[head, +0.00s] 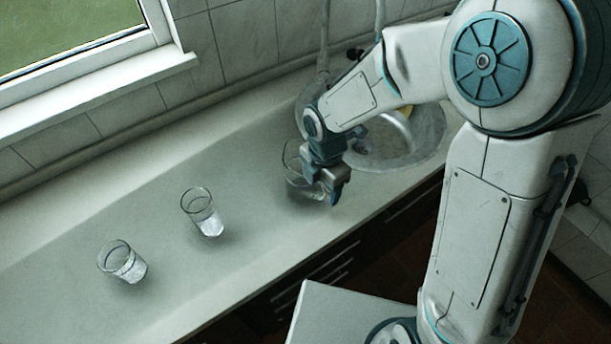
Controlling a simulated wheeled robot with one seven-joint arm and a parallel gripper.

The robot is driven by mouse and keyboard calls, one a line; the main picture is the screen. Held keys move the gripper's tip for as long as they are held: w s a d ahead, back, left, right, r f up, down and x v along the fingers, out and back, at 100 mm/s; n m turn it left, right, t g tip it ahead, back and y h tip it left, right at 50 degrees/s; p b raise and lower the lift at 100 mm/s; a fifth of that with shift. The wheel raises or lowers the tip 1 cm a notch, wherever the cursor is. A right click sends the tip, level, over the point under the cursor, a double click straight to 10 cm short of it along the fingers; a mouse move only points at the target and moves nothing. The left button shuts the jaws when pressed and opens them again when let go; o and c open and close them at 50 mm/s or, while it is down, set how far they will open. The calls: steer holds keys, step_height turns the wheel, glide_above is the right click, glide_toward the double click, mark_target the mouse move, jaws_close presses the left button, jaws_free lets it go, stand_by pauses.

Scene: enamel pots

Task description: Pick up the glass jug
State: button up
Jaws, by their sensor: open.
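A clear glass jug (294,181) stands on the counter near the sink, partly hidden behind my gripper. My gripper (333,196) is open and at the jug's right side in the head view. The fingers overlap the jug in the picture, and I cannot tell whether they touch it or reach around it. The jug's right part and any handle are hidden by the gripper.
Two glass tumblers stand on the grey counter (60,290): a middle one (204,212) and a left one (123,262). A sink (425,135) lies behind and right of the jug. The tiled wall (240,40) and window sill (110,85) bound the back.

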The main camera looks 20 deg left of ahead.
steer(key=shift+f, duration=0.95)
jaws_close()
steer(key=shift+r, duration=0.15)
